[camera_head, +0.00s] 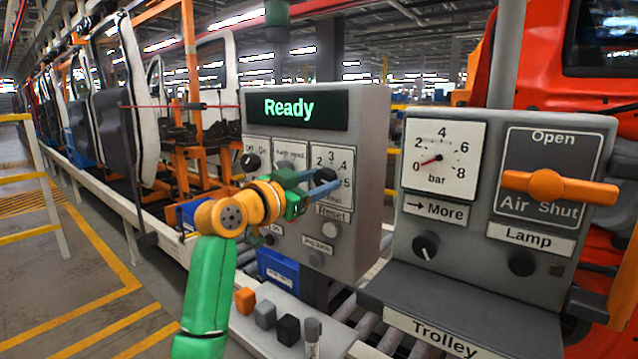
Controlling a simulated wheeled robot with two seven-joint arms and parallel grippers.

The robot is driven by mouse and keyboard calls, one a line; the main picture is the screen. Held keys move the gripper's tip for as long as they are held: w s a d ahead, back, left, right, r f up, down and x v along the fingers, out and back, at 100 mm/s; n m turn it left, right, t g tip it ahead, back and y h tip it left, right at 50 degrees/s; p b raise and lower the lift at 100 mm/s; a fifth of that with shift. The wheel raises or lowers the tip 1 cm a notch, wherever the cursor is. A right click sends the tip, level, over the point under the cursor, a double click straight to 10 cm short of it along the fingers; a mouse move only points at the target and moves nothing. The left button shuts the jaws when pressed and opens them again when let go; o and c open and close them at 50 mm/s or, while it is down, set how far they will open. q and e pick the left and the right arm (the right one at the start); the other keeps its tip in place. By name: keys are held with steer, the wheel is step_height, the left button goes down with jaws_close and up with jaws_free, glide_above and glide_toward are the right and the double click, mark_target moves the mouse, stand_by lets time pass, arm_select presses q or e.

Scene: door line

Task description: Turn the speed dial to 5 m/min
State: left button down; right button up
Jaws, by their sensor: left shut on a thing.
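The speed dial (325,175) is a dark knob on the grey control box (366,150), on a white scale plate whose numbers 2 to 5 show. My left gripper (324,186) reaches in from the left in front of the box and is shut on the dial. My wrist and fingers cover the lower left of the scale, so the dial's pointer and its exact reading cannot be told. The display (290,107) at the top of the box reads "Ready" in green. My right gripper is not in view.
A "Reset" button (330,230) sits just below the dial. A second grey box on the right carries a bar gauge (443,160), an orange Air handle (560,187) and a black Lamp knob (522,263). Several small blocks (265,314) stand on the ledge below.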

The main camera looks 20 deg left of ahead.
arm_select(q)
steer(key=shift+m, duration=0.5)
steer(key=shift+c, duration=1.5)
jaws_free()
steer(key=shift+s+a+f, duration=0.1)
steer(key=shift+s, duration=0.05)
steer(key=b+v, duration=0.4)
steer(key=v, duration=0.3)
